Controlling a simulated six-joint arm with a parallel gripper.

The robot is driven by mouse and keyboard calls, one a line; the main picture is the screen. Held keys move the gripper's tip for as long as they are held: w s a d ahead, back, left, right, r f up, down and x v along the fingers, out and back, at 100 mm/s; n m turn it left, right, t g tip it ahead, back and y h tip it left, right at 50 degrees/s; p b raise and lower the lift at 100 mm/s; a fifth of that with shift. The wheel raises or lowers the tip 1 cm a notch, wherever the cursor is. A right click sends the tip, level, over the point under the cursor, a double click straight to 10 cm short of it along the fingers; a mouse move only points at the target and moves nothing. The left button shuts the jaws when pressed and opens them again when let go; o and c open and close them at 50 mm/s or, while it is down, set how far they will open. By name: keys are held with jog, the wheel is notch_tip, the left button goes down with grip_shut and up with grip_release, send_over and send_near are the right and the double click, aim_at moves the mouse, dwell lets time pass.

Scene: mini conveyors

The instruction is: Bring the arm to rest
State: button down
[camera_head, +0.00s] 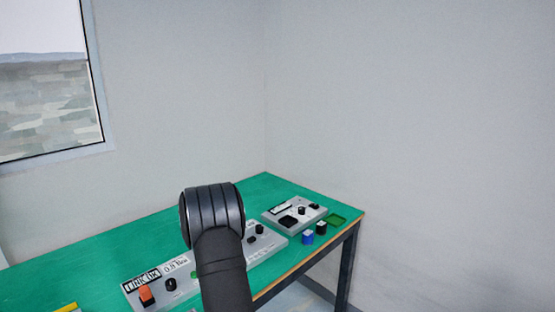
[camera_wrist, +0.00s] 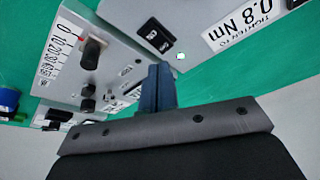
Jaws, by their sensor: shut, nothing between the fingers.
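My gripper (camera_wrist: 158,86) shows in the wrist view with its dark blue fingers shut together and nothing between them. It is over grey control panels on the green bench; the height above them is hard to judge.
The green bench top (camera_head: 90,260) has free room at left.

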notch_tip(320, 180, down, 4)
jog(key=shift+w+d+r+g+h, duration=0.15)
jog(key=shift+g+h, duration=0.35)
jog(key=shift+g, duration=0.5)
